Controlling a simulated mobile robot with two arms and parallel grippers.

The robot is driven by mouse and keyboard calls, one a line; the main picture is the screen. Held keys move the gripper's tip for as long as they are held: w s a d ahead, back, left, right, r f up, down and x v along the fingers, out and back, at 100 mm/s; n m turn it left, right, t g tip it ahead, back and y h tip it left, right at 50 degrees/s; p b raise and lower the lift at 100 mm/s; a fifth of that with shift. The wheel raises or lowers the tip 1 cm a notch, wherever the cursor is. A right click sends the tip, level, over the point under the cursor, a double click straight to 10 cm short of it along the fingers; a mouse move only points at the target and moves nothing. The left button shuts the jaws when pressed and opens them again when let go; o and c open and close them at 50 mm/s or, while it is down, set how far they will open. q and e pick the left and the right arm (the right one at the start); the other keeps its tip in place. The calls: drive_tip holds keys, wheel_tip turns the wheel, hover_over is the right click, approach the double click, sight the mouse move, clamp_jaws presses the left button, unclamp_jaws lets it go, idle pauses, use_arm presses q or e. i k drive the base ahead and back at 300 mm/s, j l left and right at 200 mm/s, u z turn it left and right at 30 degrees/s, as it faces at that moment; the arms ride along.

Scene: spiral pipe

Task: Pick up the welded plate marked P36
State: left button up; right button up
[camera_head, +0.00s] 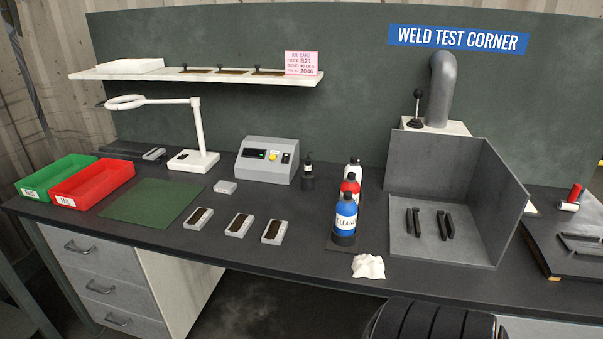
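Three small grey plates with dark brown strips lie in a row on the dark bench: a left one (199,219), a middle one (239,225) and a right one (274,231). No marking is legible on them, so I cannot tell which is P36. A smaller grey block (225,187) lies behind them. Three more flat brown pieces with dark knobs lie on the shelf, one of them in the middle (233,71). Neither of my grippers is in view.
A green mat (151,203), red bin (92,184) and green bin (56,177) are left. Bottles (345,218) and a white cloth (368,266) stand right of the plates, before a grey booth (440,250). A control box (267,160) is behind. The bench front is mostly clear.

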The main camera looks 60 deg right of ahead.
sight(275, 231)
drive_tip(key=z, duration=1.45)
